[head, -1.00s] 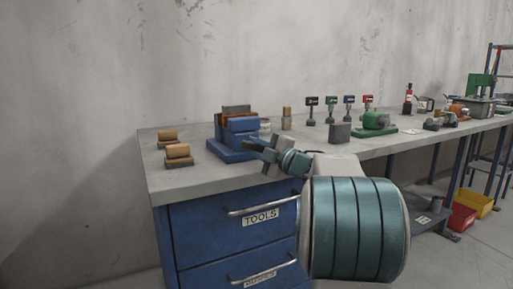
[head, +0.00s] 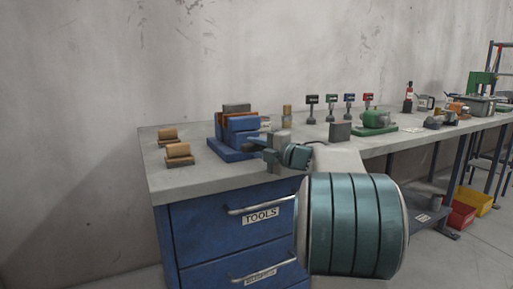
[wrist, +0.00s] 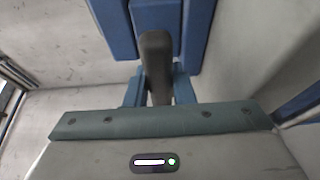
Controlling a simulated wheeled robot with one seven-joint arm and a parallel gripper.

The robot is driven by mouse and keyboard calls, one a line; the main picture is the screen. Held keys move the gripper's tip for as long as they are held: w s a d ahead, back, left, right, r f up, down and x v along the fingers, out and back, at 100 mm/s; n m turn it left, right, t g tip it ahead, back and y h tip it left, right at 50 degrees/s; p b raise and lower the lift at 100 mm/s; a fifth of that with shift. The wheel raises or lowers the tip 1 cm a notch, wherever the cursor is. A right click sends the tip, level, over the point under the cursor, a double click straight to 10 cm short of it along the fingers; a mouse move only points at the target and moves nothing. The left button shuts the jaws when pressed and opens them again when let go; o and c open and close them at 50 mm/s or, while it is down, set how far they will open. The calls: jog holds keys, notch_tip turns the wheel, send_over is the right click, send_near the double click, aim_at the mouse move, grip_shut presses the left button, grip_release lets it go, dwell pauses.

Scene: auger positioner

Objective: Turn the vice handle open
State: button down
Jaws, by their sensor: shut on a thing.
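The blue vice (head: 232,150) with orange-brown parts stands on the left part of the workbench, near its front edge. It also shows in the wrist view as blue blocks (wrist: 198,30) at the top. The dark grey vice handle (wrist: 156,50) points down between my fingers in the wrist view. My gripper (wrist: 158,88) is shut on the handle, one finger on each side of it. In the head view my gripper (head: 268,153) is at the right front side of the vice. The handle is mostly hidden there by my fingers.
The grey workbench (head: 210,181) has a blue drawer unit (head: 195,226) below it. Two wooden blocks (head: 178,151) sit left of the vice. A grey block (head: 340,131), coloured signs and a green motor (head: 374,119) stand to the right. The wall is behind.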

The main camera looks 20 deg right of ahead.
jog(key=c, duration=1.2)
grip_release()
jog(key=shift+c, duration=0.2)
jog(key=p+v, duration=0.2)
jog(key=v, duration=1.1)
jog(key=shift+s+p, duration=0.35)
jog(key=shift+s, duration=0.05)
jog(key=shift+d, duration=0.15)
